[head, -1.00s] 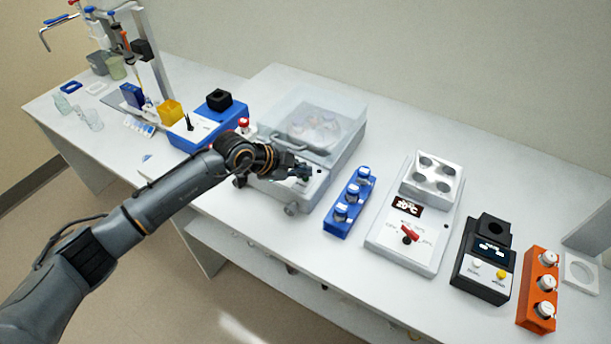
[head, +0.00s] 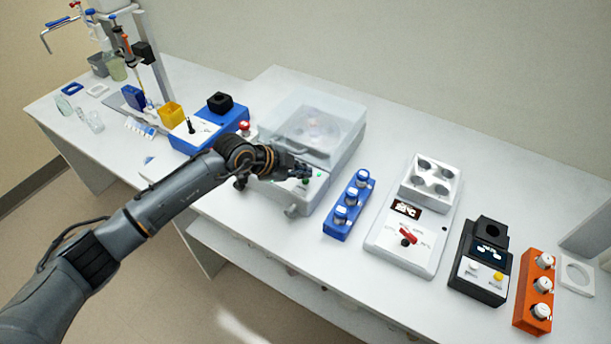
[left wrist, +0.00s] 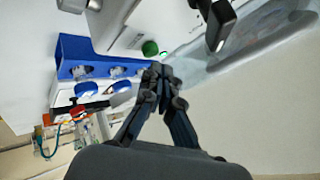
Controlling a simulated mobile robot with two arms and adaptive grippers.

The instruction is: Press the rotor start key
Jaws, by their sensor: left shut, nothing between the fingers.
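The centrifuge (head: 345,165) stands mid-table with its clear lid (head: 330,108) down and the rotor blurred beneath it. A round green key (head: 304,182) is on its front panel, with a small lit green lamp (head: 320,173) beside it. In the left wrist view the green key (left wrist: 150,48) and the lamp (left wrist: 164,54) show just beyond the fingertips. My left gripper (head: 306,170) is shut and empty, close above the panel near the key. In the wrist view its fingertips (left wrist: 158,72) appear apart from the key. My right gripper is not in view.
Right of the centrifuge stand a blue tube rack (head: 347,206), a white heater block with a red knob (head: 408,238), a black device (head: 482,262) and an orange rack (head: 536,293). A blue device (head: 208,125) stands to the left. Bare table lies along the front edge.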

